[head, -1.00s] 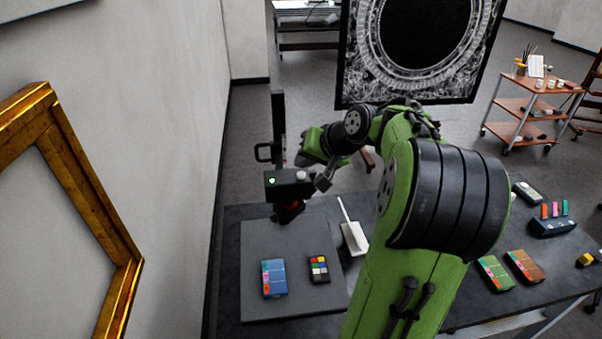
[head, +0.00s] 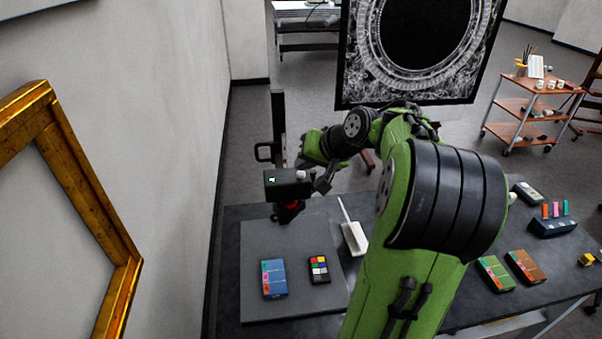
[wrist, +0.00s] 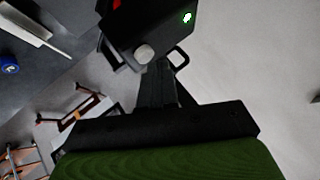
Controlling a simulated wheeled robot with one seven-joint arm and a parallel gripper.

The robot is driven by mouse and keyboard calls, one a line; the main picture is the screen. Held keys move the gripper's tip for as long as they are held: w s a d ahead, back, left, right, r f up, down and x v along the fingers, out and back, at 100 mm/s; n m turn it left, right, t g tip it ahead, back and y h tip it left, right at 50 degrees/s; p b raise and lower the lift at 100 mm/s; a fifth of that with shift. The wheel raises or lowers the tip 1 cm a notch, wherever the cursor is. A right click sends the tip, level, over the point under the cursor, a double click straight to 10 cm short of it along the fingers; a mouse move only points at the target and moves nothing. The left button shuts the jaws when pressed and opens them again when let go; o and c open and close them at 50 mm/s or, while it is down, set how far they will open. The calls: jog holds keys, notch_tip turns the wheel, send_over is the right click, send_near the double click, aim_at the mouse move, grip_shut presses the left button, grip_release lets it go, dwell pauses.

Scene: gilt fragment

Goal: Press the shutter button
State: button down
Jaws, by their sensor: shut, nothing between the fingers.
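The dark camera body (head: 288,186) hangs on the upright stand, with a red part below it. It also shows at the top of the wrist view (wrist: 150,25). A small pale round button (head: 301,175) sits on its top right; it also shows in the wrist view (wrist: 145,53). A small whitish-green mark (head: 272,180) shows on the body's left. My gripper (head: 322,182) is shut and empty at the right of the camera body. In the wrist view its fingers (wrist: 156,68) end close to the button; I cannot tell whether they touch.
The stand's column (head: 278,115) with a handle rises behind the camera. A grey board (head: 258,235) below holds a blue box (head: 274,278) and a colour chart (head: 319,269). A white brush-like tool (head: 354,238) lies to the right. A gold frame (head: 90,190) stands at left.

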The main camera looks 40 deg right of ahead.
aim_at(304, 174)
jog(key=shift+f+b, duration=0.3)
jog(key=shift+f, duration=0.1)
dwell(0.3)
jog(key=shift+r, duration=0.15)
jog(key=shift+r+p, duration=0.75)
jog(key=shift+p, duration=0.15)
notch_tip(304, 174, up, 5)
jog(key=p, duration=0.5)
jog(key=shift+r, duration=0.15)
jog(key=shift+f, duration=0.2)
